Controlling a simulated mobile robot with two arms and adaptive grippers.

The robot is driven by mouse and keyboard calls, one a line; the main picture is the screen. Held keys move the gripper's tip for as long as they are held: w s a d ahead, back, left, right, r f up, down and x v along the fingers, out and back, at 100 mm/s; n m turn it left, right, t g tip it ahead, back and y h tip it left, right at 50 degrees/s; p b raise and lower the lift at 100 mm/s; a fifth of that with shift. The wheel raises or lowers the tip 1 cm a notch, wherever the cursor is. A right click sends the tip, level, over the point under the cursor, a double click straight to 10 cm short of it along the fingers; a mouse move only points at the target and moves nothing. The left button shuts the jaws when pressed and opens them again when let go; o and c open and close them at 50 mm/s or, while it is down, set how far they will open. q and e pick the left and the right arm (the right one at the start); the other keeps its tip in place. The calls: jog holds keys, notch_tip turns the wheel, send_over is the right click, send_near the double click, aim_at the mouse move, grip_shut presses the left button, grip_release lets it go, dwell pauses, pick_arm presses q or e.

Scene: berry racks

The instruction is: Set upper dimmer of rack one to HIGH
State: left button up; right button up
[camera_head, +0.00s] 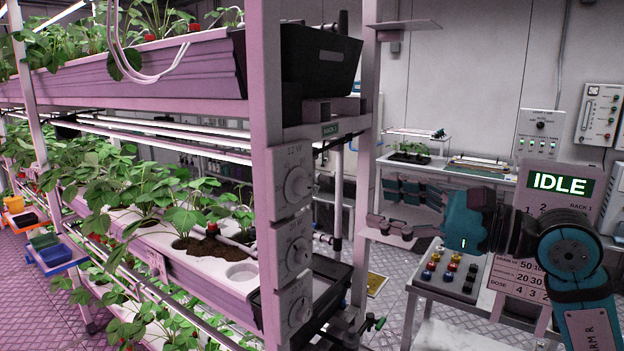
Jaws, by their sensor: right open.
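The rack one post carries a column of white dimmer boxes. The upper dimmer (298,182) has a round white knob under a label that seems to read 12 W. A second dimmer (298,254) and a third dimmer (300,311) sit below it. The knob settings are too small to read surely. My left gripper is out of view.
Planted gutters (165,72) run along the rack at left. A black bin (319,62) hangs at its upper end. A control console (448,272) with coloured knobs and a sign reading IDLE (558,184) stand at right. Floor shows between rack and console.

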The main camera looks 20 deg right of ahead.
aim_at(307, 187)
jog(key=p+x, duration=0.5)
jog(key=x, duration=0.8)
jog(key=shift+a, duration=0.1)
jog(key=shift+w+a, duration=0.25)
jog(key=shift+w, duration=0.1)
jog(key=shift+c, duration=0.2)
